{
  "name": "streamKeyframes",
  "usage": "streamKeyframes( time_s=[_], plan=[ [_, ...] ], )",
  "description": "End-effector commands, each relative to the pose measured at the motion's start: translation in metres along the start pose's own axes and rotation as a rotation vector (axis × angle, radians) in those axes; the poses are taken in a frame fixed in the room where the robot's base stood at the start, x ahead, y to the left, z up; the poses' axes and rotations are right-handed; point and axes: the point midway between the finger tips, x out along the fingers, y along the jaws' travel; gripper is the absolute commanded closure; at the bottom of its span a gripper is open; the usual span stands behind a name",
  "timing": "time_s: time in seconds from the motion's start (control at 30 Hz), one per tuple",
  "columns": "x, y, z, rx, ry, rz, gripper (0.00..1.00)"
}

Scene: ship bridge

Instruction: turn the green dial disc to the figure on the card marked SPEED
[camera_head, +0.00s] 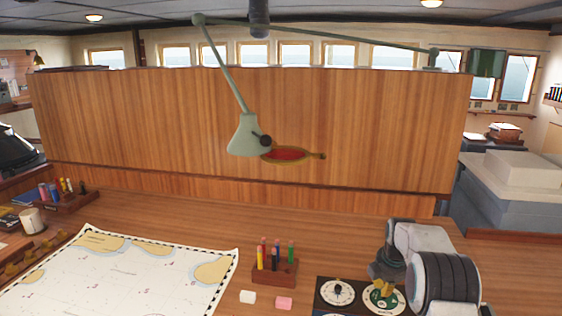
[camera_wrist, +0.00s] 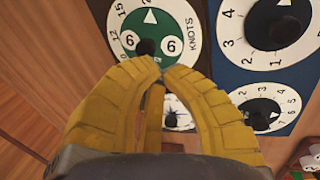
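The green dial disc (camera_wrist: 165,20) shows in the wrist view, with a white triangle, two white circles reading 6 and a black knob (camera_wrist: 145,47). A white ring marked KNOTS surrounds it; 12 and 15 are legible at its left. My gripper (camera_wrist: 163,68) has its yellow fingertips together just below the knob in the picture; whether they touch it I cannot tell. In the head view my gripper (camera_head: 382,289) is over the green disc (camera_head: 377,302) and hides part of it. I cannot make out a card marked SPEED in either view.
Beside the green dial is a white dial with a black knob (camera_head: 338,292). More numbered dials on blue and black panels (camera_wrist: 265,107) lie close to my gripper. A pen rack (camera_head: 275,271), two erasers (camera_head: 284,303) and a chart (camera_head: 125,275) lie to the left. A lamp (camera_head: 247,135) hangs above.

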Motion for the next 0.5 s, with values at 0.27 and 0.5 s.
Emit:
streamKeyframes(
  time_s=[0.27, 0.5],
  plan=[
    [-0.022, 0.005, 0.001, 0.001, 0.000, -0.004, 1.00],
    [-0.021, 0.004, 0.001, 0.002, 0.000, -0.005, 1.00]
  ],
)
